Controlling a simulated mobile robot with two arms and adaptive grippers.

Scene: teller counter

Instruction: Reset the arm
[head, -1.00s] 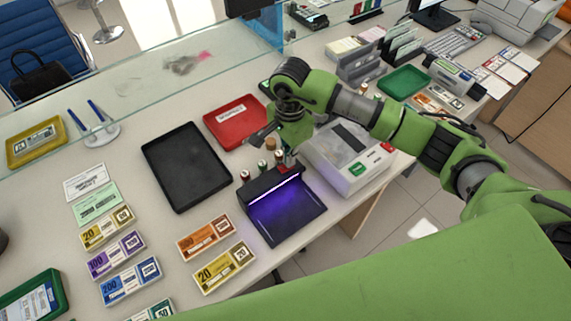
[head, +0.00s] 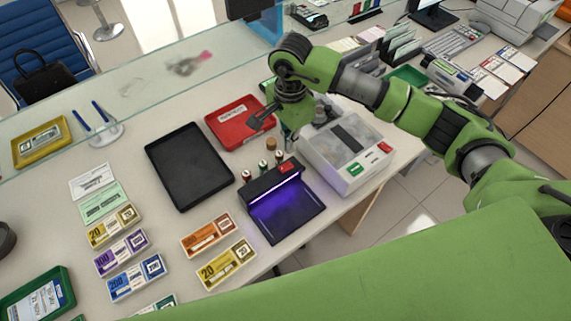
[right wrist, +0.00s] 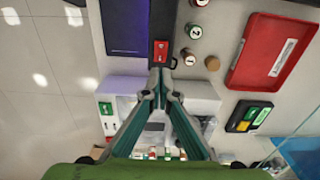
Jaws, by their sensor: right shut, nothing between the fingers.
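My right arm reaches in from the right over the counter in the head view. Its green gripper (head: 262,118) hangs above the counter, in front of the right part of the red tray (head: 228,130) in the picture. In the right wrist view the two fingers of my right gripper (right wrist: 163,66) meet at their tips with nothing between them. Those tips appear over the rear of the dark detector with the purple light (head: 290,215); whether they are close to it I cannot tell. My left gripper is not in view.
Small capped bottles (head: 263,168) stand behind the detector. A grey-white machine (head: 346,178) is right of it. A black tray (head: 188,190) lies left, with banknote bundles (head: 120,252) in front. A glass screen (head: 120,100) runs along the back.

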